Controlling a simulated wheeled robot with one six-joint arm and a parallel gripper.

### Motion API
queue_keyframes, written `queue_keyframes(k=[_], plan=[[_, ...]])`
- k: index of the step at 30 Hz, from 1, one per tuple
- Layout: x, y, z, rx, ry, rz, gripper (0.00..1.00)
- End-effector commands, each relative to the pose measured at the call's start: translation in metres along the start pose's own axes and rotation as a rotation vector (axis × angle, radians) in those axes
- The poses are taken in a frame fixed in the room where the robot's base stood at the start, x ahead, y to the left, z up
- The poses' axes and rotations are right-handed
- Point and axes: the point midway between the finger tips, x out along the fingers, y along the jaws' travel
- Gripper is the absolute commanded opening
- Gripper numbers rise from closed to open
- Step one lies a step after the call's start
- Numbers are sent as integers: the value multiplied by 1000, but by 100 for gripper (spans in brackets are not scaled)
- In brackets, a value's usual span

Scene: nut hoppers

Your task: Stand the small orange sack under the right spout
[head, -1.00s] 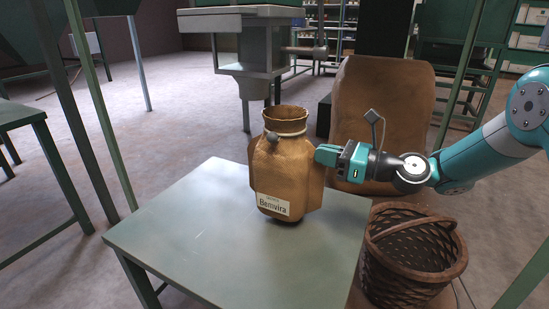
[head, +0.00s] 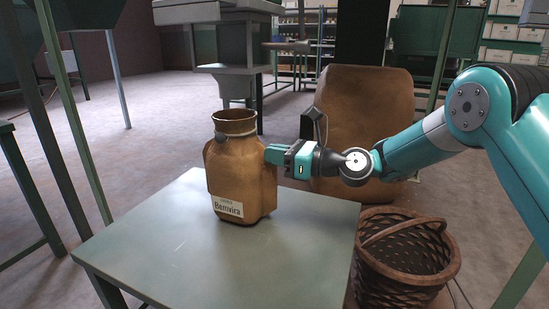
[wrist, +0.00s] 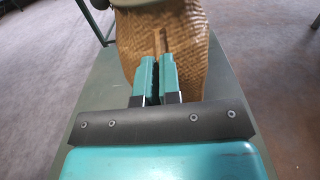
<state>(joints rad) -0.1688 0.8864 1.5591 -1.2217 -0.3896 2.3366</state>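The small orange-brown sack (head: 238,170), with an open round mouth, a tied neck and a white "Bemvira" label, is upright over the green-grey table (head: 310,240). I cannot tell whether its base touches the top. My gripper (head: 268,153) is at the sack's right side. In the wrist view, the fingers (wrist: 157,66) are close together on a raised strip of the woven sack (wrist: 190,40). A grey hopper with a boxy spout (head: 235,86) stands behind the table, beyond the sack. The sack's mouth appears below it in the picture, but the spout is farther back.
A large brown sack (head: 365,120) stands behind my gripper. A wicker basket (head: 400,265) is right of the table. Green posts (head: 75,130) and another hopper frame are at the left. The table's front and right parts are clear.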

Motion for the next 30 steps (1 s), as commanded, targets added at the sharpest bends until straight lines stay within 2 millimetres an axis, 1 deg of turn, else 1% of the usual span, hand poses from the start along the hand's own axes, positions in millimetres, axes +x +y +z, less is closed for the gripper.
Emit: queue_keyframes(k=[5, 6, 8, 9, 16, 19, 23, 30], plan=[[0, 0, -2, 1, 0, 0, 0], [0, 0, -2, 0, 0, 0, 12], [0, 0, -2, 0, 0, 0, 25], [0, 0, -2, 0, 0, 0, 30], [0, 0, -2, 0, 0, 0, 30], [-2, 0, 1, 0, 0, -1, 30], [-21, -2, 4, 3, 2, -4, 30], [-75, -2, 5, 6, 2, -5, 30]])
